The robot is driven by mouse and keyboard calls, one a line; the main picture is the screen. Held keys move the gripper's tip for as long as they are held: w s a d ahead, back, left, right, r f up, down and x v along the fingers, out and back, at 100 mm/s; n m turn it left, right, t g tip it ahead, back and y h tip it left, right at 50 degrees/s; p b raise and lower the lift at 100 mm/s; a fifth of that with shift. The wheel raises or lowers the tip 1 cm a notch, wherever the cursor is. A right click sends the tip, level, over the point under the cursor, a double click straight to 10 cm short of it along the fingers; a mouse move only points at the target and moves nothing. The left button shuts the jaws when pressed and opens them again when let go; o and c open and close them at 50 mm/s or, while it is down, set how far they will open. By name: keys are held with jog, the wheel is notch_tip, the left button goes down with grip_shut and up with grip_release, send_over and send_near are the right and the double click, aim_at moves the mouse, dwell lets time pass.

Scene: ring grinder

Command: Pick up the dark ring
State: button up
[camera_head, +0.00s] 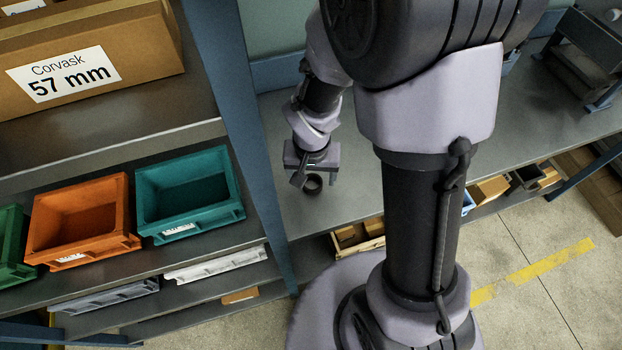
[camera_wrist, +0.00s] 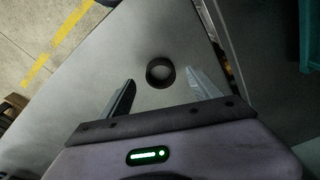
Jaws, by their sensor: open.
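The dark ring (camera_wrist: 160,72) lies flat on the grey bench top (camera_wrist: 110,62) in the wrist view. It also shows in the head view (camera_head: 313,184), just below my gripper (camera_head: 307,178). In the wrist view my gripper (camera_wrist: 163,92) is open, with one finger to the left and one to the right. The ring is apart from both fingers, a little beyond the line between their tips. Nothing is between the fingers. My arm hides part of the bench in the head view.
A blue upright post (camera_head: 240,130) stands left of the bench, beside shelves with an orange bin (camera_head: 80,218) and a teal bin (camera_head: 190,192). A cardboard box (camera_head: 90,60) marked 57 mm sits above. A dark machine (camera_head: 585,60) stands at the bench's far right.

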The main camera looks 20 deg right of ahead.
aim_at(312, 185)
jog(key=f, duration=0.2)
jog(key=f+b, duration=0.1)
jog(key=shift+w+d+f, duration=0.15)
jog(key=shift+w+f, duration=0.2)
jog(key=shift+w, duration=0.05)
jog(key=shift+r, duration=0.15)
jog(key=c, duration=1.6)
